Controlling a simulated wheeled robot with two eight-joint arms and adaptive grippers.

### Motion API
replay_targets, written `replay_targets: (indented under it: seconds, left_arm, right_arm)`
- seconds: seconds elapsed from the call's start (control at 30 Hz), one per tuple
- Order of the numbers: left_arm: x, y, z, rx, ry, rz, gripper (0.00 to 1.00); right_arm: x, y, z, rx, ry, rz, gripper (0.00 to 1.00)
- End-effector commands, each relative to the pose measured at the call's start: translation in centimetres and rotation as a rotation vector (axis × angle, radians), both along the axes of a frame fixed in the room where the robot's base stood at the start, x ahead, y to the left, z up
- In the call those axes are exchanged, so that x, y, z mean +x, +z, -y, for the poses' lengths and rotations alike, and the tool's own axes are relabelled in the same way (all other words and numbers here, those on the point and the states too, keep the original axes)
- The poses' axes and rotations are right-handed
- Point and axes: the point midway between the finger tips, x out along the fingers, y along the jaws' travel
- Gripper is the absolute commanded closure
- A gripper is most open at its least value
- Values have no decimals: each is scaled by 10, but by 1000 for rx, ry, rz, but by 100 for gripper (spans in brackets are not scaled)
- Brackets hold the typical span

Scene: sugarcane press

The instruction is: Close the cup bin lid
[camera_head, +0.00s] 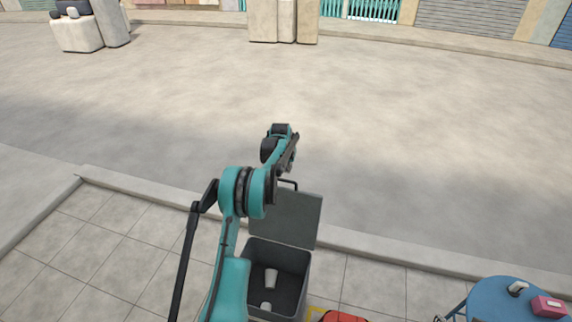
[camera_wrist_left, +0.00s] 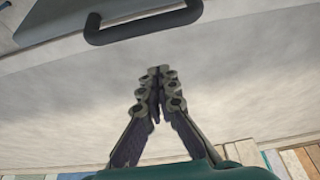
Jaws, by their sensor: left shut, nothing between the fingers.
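The cup bin (camera_head: 308,292) is a dark grey box on the tiled pavement, at the lower middle of the head view. Its lid (camera_head: 299,217) stands raised at the back, so the bin is open, and cups (camera_head: 271,279) show inside. A dark handle (camera_head: 290,184) is at the lid's top edge; the handle also shows at the top of the left wrist view (camera_wrist_left: 143,28). My left gripper (camera_head: 291,165) is beyond the raised lid, near the handle. In the wrist view its fingers (camera_wrist_left: 155,75) are shut and empty, apart from the handle. My right gripper is out of view.
A blue round table (camera_head: 496,296) with small items stands at the lower right. A red object (camera_head: 343,317) is at the bottom edge beside the bin. A kerb (camera_head: 400,252) runs behind the bin.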

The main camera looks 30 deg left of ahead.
Motion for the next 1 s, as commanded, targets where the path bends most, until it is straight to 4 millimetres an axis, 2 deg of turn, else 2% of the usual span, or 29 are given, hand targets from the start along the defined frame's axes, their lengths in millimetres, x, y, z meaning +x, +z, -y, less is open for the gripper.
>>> replay_targets:
  seconds: [0.1, 0.3, 0.83, 1.0]
  left_arm:
    - [-16, 0, 4, 0, 0, 0, 100]
    - [-35, 0, 8, 0, 0, 0, 100]
    - [-41, 1, 10, 1, 0, 4, 100]
    - [-52, 3, 12, 8, 0, 30, 100]
  right_arm:
    - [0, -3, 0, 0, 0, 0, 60]
    - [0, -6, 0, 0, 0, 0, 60]
    - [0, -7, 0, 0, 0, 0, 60]
    - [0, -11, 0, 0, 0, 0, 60]
